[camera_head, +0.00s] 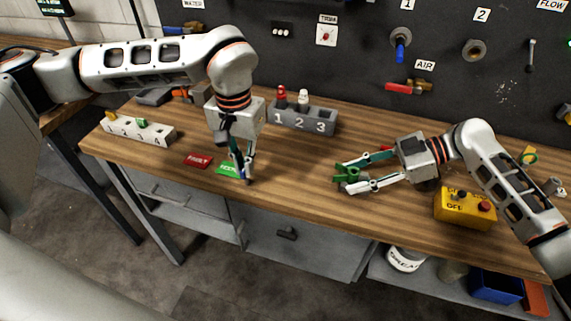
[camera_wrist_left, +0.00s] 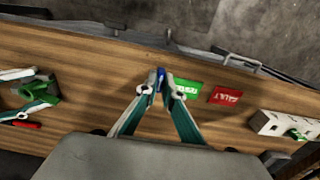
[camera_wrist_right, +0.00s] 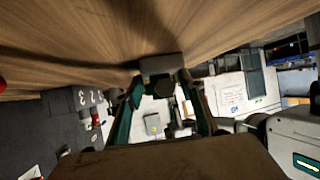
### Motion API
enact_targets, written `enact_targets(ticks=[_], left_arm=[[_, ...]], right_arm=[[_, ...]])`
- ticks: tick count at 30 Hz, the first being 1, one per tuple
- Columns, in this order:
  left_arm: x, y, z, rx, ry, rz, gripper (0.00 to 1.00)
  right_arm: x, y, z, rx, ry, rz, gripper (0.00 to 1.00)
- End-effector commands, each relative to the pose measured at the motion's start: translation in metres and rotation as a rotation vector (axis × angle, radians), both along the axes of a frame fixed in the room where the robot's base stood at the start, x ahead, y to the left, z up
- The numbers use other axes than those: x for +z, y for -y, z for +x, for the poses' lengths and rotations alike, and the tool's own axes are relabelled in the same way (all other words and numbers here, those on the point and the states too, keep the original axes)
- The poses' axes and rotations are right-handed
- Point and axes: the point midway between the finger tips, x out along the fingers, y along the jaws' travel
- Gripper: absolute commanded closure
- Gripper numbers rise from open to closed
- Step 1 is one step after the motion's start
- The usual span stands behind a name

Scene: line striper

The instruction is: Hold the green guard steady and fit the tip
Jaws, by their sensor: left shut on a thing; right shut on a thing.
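The green guard (camera_head: 347,174) is between the fingers of my right gripper (camera_head: 358,178), low over the right half of the bench. The guard also shows at the left of the left wrist view (camera_wrist_left: 40,92). In the right wrist view a dark grey part (camera_wrist_right: 160,68) sits between the right fingertips. My left gripper (camera_head: 246,178) points down by the green card, its fingers closed on a small blue piece (camera_wrist_left: 160,74). I cannot tell whether this piece is the tip; the fingers hide most of it. The blue piece and the guard are well apart.
A green card (camera_head: 227,168) and red FAULT card (camera_head: 197,160) lie on the bench. A grey numbered block (camera_head: 318,123) holds red and white pieces. A white numbered block (camera_head: 155,134) stands left. A yellow button box (camera_head: 463,209) stands right, near my right arm. Bench between grippers is clear.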

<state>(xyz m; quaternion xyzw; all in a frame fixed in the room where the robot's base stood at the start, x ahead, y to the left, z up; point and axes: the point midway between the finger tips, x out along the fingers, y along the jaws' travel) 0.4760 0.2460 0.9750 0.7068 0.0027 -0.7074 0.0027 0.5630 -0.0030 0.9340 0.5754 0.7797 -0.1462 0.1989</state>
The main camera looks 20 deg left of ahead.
Motion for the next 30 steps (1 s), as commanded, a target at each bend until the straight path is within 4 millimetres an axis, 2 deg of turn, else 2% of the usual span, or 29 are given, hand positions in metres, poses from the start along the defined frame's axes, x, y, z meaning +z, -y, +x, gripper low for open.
enact_targets(ticks=[4, 8, 30], left_arm=[[0.002, 0.004, 0.004, 0.082, 0.001, -0.001, 1.00], [0.006, 0.012, 0.010, 0.257, 0.002, -0.001, 1.00], [0.035, 0.073, 0.050, 1.587, 0.000, -0.006, 1.00]], right_arm=[[-0.002, 0.001, -0.001, 0.001, -0.001, -0.003, 0.73], [-0.002, 0.001, -0.001, 0.001, -0.001, -0.004, 0.73], [-0.004, 0.001, -0.001, 0.002, -0.001, -0.007, 0.73]])
